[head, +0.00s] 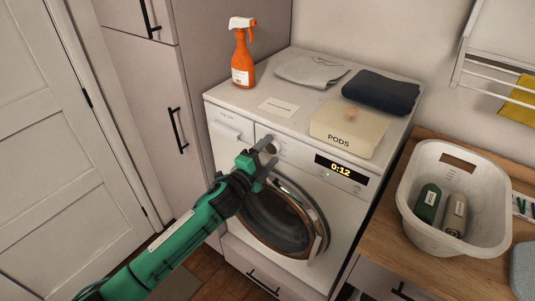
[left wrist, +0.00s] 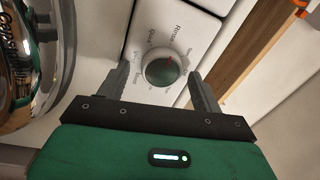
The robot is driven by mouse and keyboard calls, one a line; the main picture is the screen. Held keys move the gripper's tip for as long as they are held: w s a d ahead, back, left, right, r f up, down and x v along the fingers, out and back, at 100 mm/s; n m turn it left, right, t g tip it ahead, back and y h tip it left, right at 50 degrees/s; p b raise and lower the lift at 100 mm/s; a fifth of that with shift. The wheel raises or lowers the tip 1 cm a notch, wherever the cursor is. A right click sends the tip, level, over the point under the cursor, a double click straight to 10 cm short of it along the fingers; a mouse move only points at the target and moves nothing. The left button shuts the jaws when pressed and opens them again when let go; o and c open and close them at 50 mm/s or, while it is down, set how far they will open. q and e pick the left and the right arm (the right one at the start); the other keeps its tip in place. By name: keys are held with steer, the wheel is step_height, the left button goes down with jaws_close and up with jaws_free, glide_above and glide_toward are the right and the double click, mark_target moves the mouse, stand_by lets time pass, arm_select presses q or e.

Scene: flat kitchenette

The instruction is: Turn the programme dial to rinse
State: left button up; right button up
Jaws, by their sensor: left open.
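The programme dial (head: 274,147) is a round knob on the front panel of the white washing machine (head: 222,152), partly hidden by my left gripper in the head view. In the left wrist view the dial (left wrist: 160,71) has a grey-green face and a small red mark at its upper right. Printed labels ring it; "Rinse" and "Quick" stand above it. My left gripper (head: 266,154) is open, with one finger on each side of the dial. In the wrist view gaps show between the fingers (left wrist: 159,80) and the dial. My right gripper is not in view.
The machine's display (head: 341,170) reads 0:12. Its round door (head: 285,215) is below my gripper. On top are an orange spray bottle (head: 241,60), folded cloths (head: 380,91) and a PODS box (head: 348,127). A white basket (head: 408,205) stands on the wooden counter at right.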

arm_select(q)
steer(key=shift+s, duration=0.1)
steer(key=b+v, duration=0.3)
steer(key=v, duration=1)
steer(key=shift+s+a+b, duration=0.25)
steer(key=shift+b, duration=0.1)
steer(key=shift+f, duration=0.1)
